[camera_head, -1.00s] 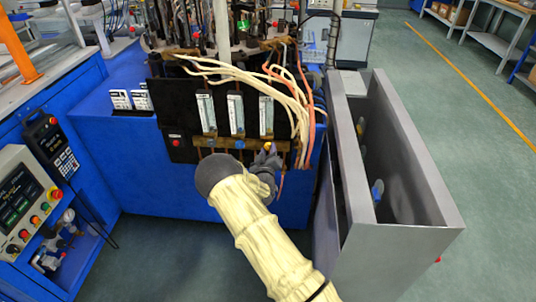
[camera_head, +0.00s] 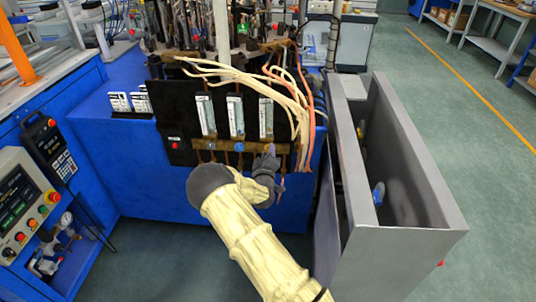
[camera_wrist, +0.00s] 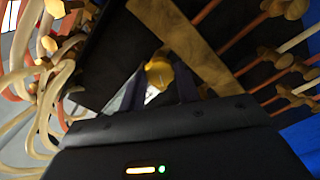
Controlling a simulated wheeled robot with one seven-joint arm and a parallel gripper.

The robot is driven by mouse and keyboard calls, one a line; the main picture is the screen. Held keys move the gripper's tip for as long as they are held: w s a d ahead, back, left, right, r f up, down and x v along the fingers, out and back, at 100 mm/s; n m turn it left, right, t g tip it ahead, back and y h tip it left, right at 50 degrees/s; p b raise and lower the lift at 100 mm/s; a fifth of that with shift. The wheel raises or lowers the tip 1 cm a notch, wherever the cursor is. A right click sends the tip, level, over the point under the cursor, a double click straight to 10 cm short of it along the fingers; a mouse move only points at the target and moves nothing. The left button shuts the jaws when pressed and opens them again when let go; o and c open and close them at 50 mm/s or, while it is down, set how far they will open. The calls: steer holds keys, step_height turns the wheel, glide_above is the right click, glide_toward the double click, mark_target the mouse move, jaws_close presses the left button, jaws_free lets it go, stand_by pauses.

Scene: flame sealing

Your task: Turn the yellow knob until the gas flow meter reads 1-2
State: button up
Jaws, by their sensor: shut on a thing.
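The yellow knob (camera_wrist: 159,74) shows in the wrist view between my two dark fingers, against a brass bar. My gripper (camera_wrist: 160,88) is shut on it. In the head view my gripper (camera_head: 268,156) is at the right end of the brass bar and hides the knob. Three upright flow meters stand in a row above the bar: left (camera_head: 206,116), middle (camera_head: 235,117) and right (camera_head: 266,118). The right one is directly above my gripper. Their readings are too small to make out.
A blue knob (camera_head: 239,147) sits on the bar (camera_head: 222,145) left of my gripper, and a red button (camera_head: 175,145) farther left. Pale hoses (camera_head: 285,85) hang close on the right. A grey metal enclosure (camera_head: 400,150) stands right of my arm. A control box (camera_head: 20,200) is at left.

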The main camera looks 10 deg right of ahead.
steer(key=o, duration=1)
steer(key=shift+a, duration=0.1)
steer(key=shift+c, duration=0.2)
steer(key=shift+s, duration=0.1)
steer(key=v, duration=1.7)
